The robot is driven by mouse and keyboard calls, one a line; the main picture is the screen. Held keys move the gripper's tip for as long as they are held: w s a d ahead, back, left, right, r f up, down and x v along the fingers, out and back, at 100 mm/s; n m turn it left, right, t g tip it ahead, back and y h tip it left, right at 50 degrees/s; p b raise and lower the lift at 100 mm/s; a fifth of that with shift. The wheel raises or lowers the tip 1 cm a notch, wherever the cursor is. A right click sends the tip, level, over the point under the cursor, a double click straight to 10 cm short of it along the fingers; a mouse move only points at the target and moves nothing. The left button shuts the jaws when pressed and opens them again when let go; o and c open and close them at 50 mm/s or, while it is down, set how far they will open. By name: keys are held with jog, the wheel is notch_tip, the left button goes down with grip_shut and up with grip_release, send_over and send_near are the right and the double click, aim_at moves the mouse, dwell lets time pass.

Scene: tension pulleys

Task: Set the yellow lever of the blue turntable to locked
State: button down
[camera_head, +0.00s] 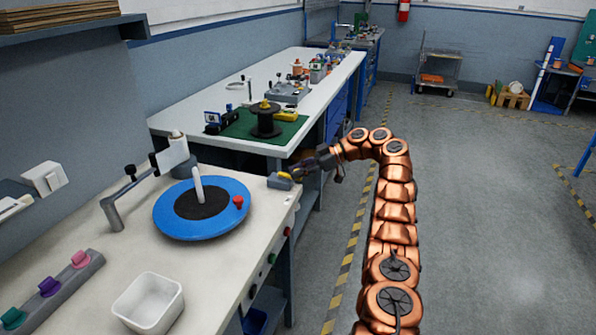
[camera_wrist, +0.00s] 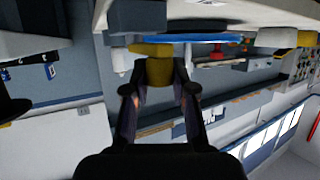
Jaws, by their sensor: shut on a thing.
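The blue turntable (camera_head: 222,222) lies on the near bench, with a black centre, an upright white post and a red knob on its rim. The yellow lever (camera_head: 286,176) sits on a small grey block (camera_head: 279,184) at the bench's right edge, beside the turntable. My gripper (camera_head: 300,170) reaches it from the right. In the wrist view, my gripper (camera_wrist: 158,78) is shut on the yellow lever (camera_wrist: 158,68), with a finger on each side. The turntable's blue edge (camera_wrist: 190,37) shows behind it. The lever's setting cannot be read.
A white bin (camera_head: 149,303) and a grey rack (camera_head: 55,290) with coloured knobs stand at the near left. A bent grey arm (camera_head: 125,195) stands left of the turntable. A black spool (camera_head: 265,122) sits on a green mat behind. The floor right of my arm is clear.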

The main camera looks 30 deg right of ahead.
jog(key=c, duration=1.2)
grip_release()
jog(key=shift+a, duration=0.25)
jog(key=shift+o, duration=1.1)
jog(key=shift+d, duration=0.1)
jog(key=shift+o, duration=0.3)
jog(key=shift+w+d+f, duration=0.1)
jog(key=shift+d, duration=0.05)
jog(key=shift+r, duration=0.2)
